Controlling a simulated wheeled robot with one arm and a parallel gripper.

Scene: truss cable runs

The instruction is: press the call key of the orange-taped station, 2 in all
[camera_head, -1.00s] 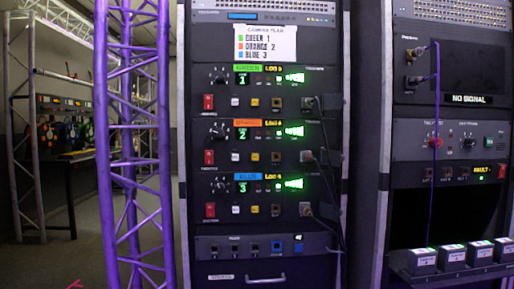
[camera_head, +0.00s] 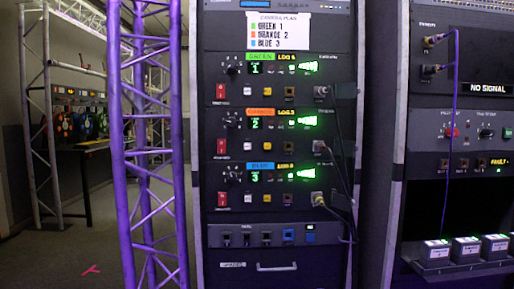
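The orange-taped station (camera_head: 242,129) is the middle of three similar panels in the rack. Its orange tape (camera_head: 260,112) sits at the top left, above a green display showing 2 and beside a small yellow log display (camera_head: 285,113). A lit green bar (camera_head: 302,121) is to the right. Along its lower row are a red switch (camera_head: 221,146), a white key (camera_head: 249,146), a yellow key (camera_head: 267,146) and a socket. The key lettering is too small to read, so I cannot tell which is the call key. My gripper is not in view.
The green-taped station (camera_head: 259,57) is above and the blue-taped station (camera_head: 260,165) below. A plan card (camera_head: 278,31) lists green 1, orange 2, blue 3. Cables hang at the panels' right. A purple truss (camera_head: 125,150) stands left of the rack. A second rack (camera_head: 470,110) is right.

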